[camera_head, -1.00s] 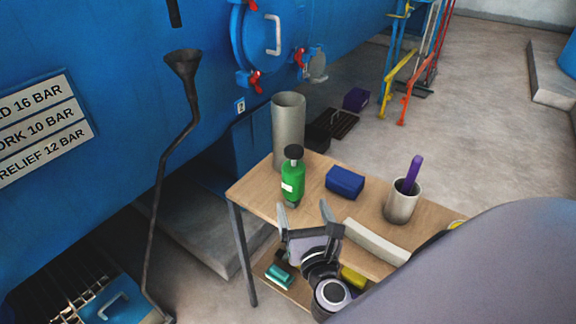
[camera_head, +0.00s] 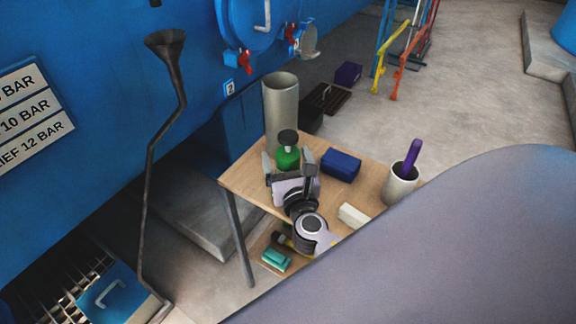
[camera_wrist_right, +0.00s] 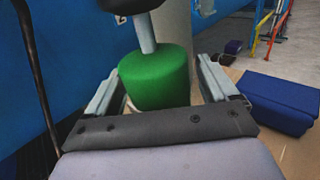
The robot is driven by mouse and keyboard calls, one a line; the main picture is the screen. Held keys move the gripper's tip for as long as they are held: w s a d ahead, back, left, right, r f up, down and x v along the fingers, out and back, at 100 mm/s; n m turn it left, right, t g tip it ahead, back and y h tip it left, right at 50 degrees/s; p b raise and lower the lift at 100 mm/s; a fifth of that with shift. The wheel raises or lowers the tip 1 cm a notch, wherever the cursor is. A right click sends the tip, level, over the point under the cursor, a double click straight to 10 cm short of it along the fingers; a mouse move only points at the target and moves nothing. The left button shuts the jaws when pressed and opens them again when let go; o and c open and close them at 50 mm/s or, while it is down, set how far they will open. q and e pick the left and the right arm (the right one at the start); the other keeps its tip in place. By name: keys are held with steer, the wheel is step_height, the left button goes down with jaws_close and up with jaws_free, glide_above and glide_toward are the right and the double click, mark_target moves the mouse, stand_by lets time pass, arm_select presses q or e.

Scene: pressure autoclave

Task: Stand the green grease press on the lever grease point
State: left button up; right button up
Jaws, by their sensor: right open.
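The green grease press (camera_head: 287,157) stands upright on the wooden table, with a dark round cap on top. My right gripper (camera_head: 288,161) is open, with one finger on each side of the press. In the right wrist view the green body (camera_wrist_right: 158,78) stands between the two spread fingers (camera_wrist_right: 160,88), with visible gaps beside it. The lower part of the press is hidden behind the gripper. I cannot make out the lever grease point. My left gripper is not in view.
A tall grey cylinder (camera_head: 281,105) stands just behind the press. A blue box (camera_head: 341,165) lies to its right, and a grey cup (camera_head: 400,187) holds a purple object. A white block (camera_head: 353,215) lies near the table's front. The blue autoclave (camera_head: 110,60) fills the left.

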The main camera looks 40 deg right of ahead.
steer(key=shift+w+d, duration=0.1)
steer(key=shift+w, duration=0.05)
steer(key=c, duration=1.4)
steer(key=shift+r, duration=0.1)
